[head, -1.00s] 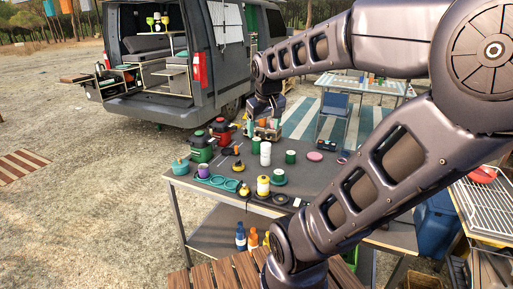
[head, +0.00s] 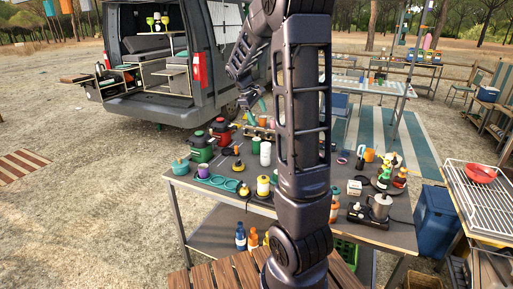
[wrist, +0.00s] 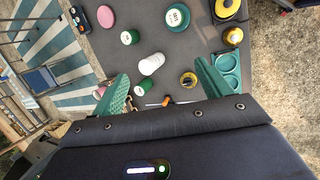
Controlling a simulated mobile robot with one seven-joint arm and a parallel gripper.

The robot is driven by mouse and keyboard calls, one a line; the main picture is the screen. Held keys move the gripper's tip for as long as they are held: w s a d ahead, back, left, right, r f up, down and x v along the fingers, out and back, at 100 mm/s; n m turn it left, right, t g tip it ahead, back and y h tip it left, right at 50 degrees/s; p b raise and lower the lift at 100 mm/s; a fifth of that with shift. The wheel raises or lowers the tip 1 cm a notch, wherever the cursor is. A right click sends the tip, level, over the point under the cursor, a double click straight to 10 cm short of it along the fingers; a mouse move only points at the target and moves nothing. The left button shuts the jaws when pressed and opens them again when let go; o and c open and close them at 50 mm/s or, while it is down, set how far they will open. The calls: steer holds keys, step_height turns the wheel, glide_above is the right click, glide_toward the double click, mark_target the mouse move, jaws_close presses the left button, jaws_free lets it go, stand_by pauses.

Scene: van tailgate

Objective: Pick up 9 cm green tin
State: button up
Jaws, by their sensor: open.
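Several green tins stand on the grey table; I cannot tell which is 9 cm tall. In the wrist view, one green tin (wrist: 130,36) stands upper left of a white tin (wrist: 151,64), and another green tin (wrist: 142,88) stands just below it, between my fingertips. A green tin with a pale label (wrist: 178,18) sits on a teal dish. In the head view, a green tin (head: 256,146) shows beside the white tin (head: 265,155); my arm hides part of the table. My gripper (wrist: 163,82) is open and empty, its teal fingers spread above the table.
A moka pot (head: 380,206) and bottles stand at the right. The van (head: 165,60) is behind.

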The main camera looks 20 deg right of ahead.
steer(key=w+d+f+n+g+h, duration=0.1)
steer(key=w+f+n+h, duration=0.1)
steer(key=w+f, duration=0.5)
steer(key=w+d+f+n+h, duration=0.2)
steer(key=w+f+n, duration=0.15)
steer(key=w, duration=0.55)
steer(key=n+h, duration=0.5)
glide_toward(256, 139)
steer(key=d, duration=0.1)
steer(key=shift+t, duration=0.3)
steer(key=shift+x, duration=5.65)
steer(key=shift+s+a+f, duration=0.1)
steer(key=shift+f, duration=0.1)
steer(key=c, duration=1.1)
steer(key=shift+r, duration=0.1)
steer(key=shift+c, duration=0.2)
